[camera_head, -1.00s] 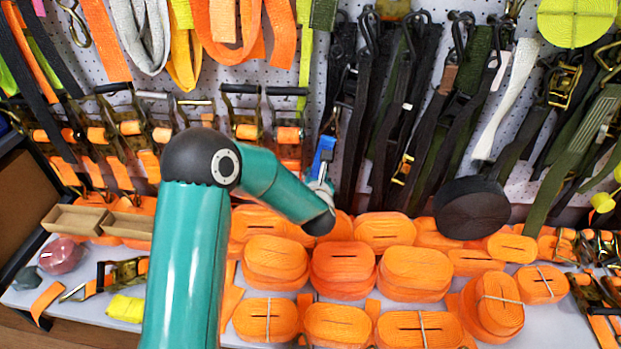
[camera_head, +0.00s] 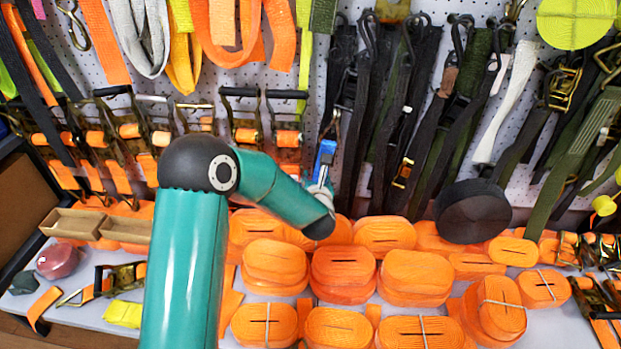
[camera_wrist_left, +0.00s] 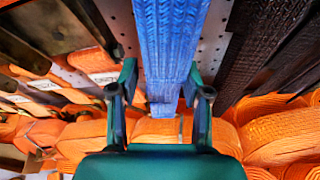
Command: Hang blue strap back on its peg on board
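The blue strap (camera_head: 326,152) shows as a short upright piece in front of the pegboard in the head view, just above my left gripper (camera_head: 321,186). In the left wrist view the blue strap (camera_wrist_left: 170,45) runs down from the top edge and ends between the fingers of my left gripper (camera_wrist_left: 160,88). The two fingers stand apart on either side of it. A small gap shows at the left finger; contact at the right finger cannot be told. The strap's upper end and its peg cannot be made out. My right gripper is not in view.
Black straps (camera_head: 365,110) hang close to the right of the blue strap on the pegboard (camera_head: 427,100). Ratchet buckles (camera_head: 262,125) hang to its left. Rolled orange straps (camera_head: 343,272) and a black roll (camera_head: 473,210) crowd the shelf below. Little free room shows around the gripper.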

